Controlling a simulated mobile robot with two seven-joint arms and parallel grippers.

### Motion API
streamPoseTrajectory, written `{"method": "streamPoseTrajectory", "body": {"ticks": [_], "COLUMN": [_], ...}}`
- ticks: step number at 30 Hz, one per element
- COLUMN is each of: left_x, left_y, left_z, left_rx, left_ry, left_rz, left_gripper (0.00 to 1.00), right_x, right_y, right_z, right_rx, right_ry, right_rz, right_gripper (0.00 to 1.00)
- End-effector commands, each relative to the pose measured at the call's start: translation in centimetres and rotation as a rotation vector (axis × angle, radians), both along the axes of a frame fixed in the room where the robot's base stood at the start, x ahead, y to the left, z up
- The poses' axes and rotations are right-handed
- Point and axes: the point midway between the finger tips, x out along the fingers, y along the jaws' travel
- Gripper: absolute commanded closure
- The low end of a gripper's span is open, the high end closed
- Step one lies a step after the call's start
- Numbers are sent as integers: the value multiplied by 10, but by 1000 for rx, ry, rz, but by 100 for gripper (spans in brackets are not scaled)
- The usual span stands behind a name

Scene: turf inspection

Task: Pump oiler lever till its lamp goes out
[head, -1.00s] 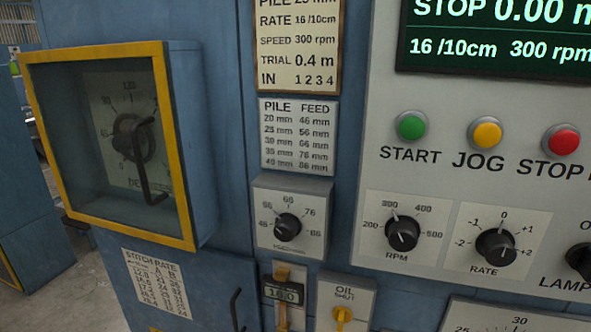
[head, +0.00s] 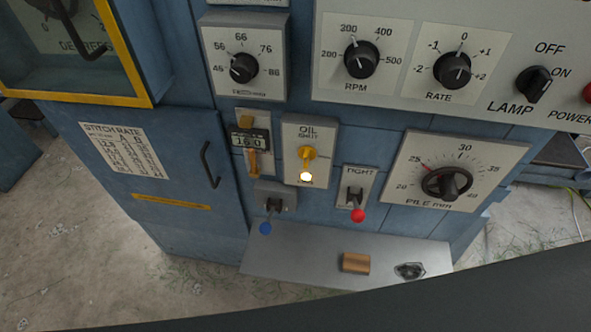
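The oil plate (head: 297,133), marked OIL and SHUT, is on the blue machine front in the head view. A yellow handle (head: 307,154) sits on it. A small lamp (head: 306,177) just below the handle glows bright yellow-white. To its lower left is a lever with a blue knob (head: 265,228), and to its lower right a lever with a red knob (head: 358,215). I cannot tell from the labels whether either is the oiler lever. Neither of my grippers is in view, and nothing touches these controls.
A grey shelf (head: 310,262) juts out below, bearing a wooden block (head: 355,263) and a dark fitting (head: 410,271). A yellow-framed glass box (head: 130,80) sticks out at the upper left. The PILE dial (head: 447,184) is right of the levers. Concrete floor (head: 80,260) is open at lower left.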

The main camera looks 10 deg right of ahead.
Motion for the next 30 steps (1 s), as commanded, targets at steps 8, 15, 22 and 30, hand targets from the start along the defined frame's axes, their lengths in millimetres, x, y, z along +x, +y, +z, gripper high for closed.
{"method": "streamPoseTrajectory", "body": {"ticks": [8,15,22,30], "left_x": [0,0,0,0], "left_y": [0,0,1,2], "left_z": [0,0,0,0], "left_rx": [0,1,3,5], "left_ry": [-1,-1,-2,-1], "left_rz": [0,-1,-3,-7], "left_gripper": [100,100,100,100], "right_x": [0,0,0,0], "right_y": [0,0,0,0], "right_z": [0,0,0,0], "right_rx": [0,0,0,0], "right_ry": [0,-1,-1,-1], "right_rz": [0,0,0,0], "right_gripper": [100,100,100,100]}}
